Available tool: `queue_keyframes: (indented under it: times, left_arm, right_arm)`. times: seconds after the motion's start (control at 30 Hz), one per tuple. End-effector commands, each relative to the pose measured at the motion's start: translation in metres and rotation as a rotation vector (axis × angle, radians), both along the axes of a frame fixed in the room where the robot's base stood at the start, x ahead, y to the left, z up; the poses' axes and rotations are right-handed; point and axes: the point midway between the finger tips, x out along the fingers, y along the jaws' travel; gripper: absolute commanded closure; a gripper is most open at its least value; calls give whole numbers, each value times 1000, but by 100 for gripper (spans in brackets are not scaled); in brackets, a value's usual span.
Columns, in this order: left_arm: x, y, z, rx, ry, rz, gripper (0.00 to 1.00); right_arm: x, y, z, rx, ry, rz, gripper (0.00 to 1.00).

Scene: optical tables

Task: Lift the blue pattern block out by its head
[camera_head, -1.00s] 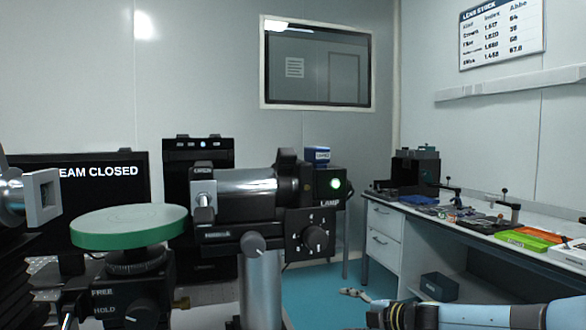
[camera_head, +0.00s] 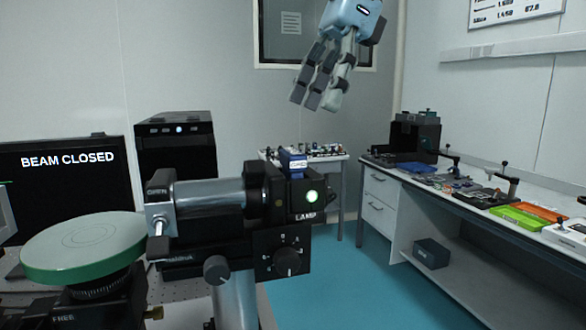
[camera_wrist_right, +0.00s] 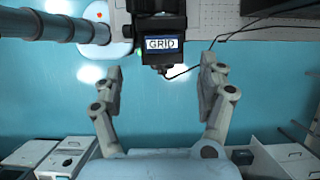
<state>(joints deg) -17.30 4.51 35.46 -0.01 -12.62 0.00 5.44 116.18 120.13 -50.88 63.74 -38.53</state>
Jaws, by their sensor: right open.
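The blue pattern block (camera_head: 291,157) sits in the top of the black lamp housing (camera_head: 318,185), with its blue head and a small label showing above it. Its lower part is hidden in the housing. In the right wrist view, the block's GRID label (camera_wrist_right: 162,44) is ahead of my right gripper (camera_wrist_right: 161,72), between the lines of its two fingers. In the head view, my right gripper (camera_head: 318,98) hangs above and slightly right of the block, fingers down, open and empty. It is clear of the block. My left gripper is not in view.
A metal barrel (camera_head: 208,194) and a green round plate (camera_head: 82,247) stand left of the housing. A monitor (camera_head: 62,185) reads BEAM CLOSED. A side bench (camera_head: 460,205) with trays runs along the right. The air around the block's head looks clear.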

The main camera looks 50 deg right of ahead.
Motion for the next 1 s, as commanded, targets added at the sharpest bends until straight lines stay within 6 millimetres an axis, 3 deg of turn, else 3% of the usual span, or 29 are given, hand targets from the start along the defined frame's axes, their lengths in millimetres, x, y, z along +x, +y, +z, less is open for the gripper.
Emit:
queue_keyframes:
  times: [0.63, 0.9, 1.0]
  left_arm:
    - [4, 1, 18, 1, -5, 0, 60]
    - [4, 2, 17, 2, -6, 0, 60]
    - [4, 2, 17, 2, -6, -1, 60]
  right_arm:
    - [16, 25, -66, 2, 2, -5, 25]
    - [18, 27, -69, 5, -3, -5, 25]
    - [18, 27, -69, 5, -3, -5, 35]
